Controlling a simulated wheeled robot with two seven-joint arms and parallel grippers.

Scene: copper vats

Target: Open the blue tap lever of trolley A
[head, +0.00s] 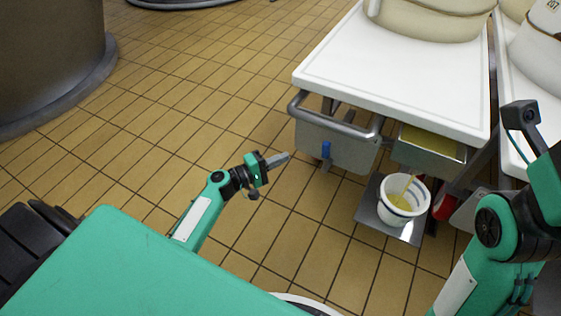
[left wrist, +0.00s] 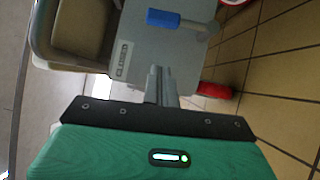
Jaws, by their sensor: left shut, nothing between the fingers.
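The blue tap lever (head: 326,149) is upright on the front of a steel tank (head: 350,152) under the white-topped trolley (head: 400,70). No letter A is legible on it. In the left wrist view the lever's blue grip (left wrist: 163,18) sits on a metal stem, near a label reading CLOSED (left wrist: 123,60). My left gripper (head: 288,155) is shut and empty, left of the lever and apart from it. Its fingers (left wrist: 159,72) point toward the tank face in the wrist view. My right arm shows at the right edge, but its fingertips are not visible.
A tubular handle (head: 335,122) runs along the tank's front. A white bucket (head: 404,200) stands on a steel plate (head: 372,206) to the right, with yellow liquid in it. A second trolley (head: 512,85) stands close at right. Tiled floor to the left is clear.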

